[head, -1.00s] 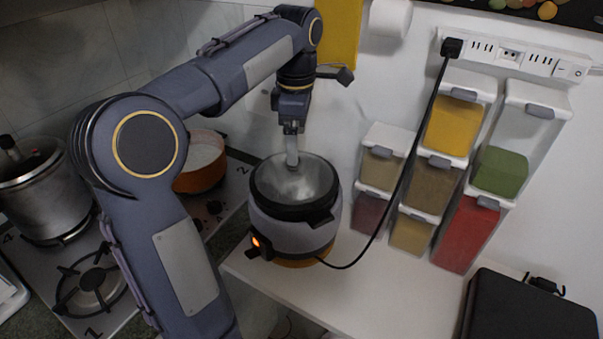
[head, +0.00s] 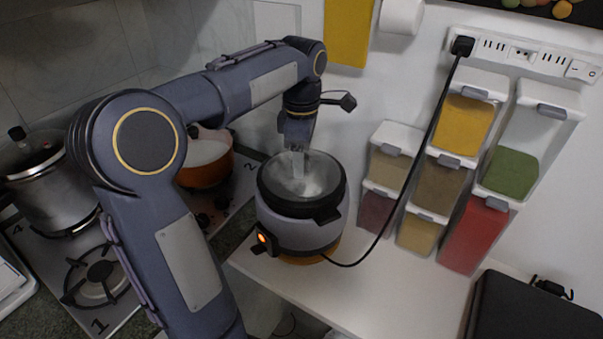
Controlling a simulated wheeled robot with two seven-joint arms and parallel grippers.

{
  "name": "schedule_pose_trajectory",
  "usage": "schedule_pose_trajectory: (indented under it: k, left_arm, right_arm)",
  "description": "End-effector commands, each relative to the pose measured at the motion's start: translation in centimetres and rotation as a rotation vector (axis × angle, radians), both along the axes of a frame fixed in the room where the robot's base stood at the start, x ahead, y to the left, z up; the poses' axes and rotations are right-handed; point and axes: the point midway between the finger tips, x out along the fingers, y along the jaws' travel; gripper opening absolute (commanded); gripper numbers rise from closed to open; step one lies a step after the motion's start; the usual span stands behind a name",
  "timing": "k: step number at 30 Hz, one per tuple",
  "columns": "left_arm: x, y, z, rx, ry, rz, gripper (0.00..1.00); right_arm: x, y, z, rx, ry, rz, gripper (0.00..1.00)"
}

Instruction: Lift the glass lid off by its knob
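The grey cooker (head: 290,230) with a black rim stands on the white counter, its orange light on. A greyish, see-through round surface, which looks like the glass lid (head: 318,182), fills its top inside the black rim. My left gripper (head: 298,172) points down over the middle of the lid, with its fingertips at or very close to it. The knob is hidden or too small to make out there, so I cannot tell whether the fingers are around it. The finger gap is not clear. My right gripper is not in view.
A black cable (head: 420,165) runs from the power strip (head: 525,55) to the cooker. Stacked spice containers (head: 438,185) stand to the right. An orange pan (head: 207,165) and a steel pot (head: 55,190) are on the stove at left. A black box (head: 530,312) is at lower right.

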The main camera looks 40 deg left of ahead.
Motion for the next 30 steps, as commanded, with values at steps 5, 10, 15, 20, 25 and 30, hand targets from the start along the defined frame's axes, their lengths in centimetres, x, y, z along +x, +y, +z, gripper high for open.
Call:
schedule_pose_trajectory:
  k: [5, 10, 15, 20, 25, 30]
  left_arm:
    - [-0.06, 0.03, -0.33, 0.000, 0.007, 0.000, 0.25]
    - [-0.06, 0.03, -0.43, 0.000, 0.009, 0.000, 0.03]
    - [-0.10, 0.02, -0.55, -0.001, 0.012, 0.000, 0.00]
    - [-0.14, -0.01, -0.60, -0.002, 0.014, -0.001, 0.00]
    - [-0.15, -0.03, -0.59, -0.003, 0.016, 0.000, 0.00]
    - [-0.12, -0.04, 0.30, -0.003, 0.016, -0.001, 0.00]
  right_arm:
    - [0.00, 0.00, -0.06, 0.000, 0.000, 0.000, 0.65]
    - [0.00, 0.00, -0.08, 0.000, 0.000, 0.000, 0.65]
    - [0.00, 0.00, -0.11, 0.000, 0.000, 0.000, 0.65]
    - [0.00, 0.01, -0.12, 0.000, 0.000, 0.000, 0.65]
    - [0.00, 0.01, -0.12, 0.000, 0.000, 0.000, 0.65]
    - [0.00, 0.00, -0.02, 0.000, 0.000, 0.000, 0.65]
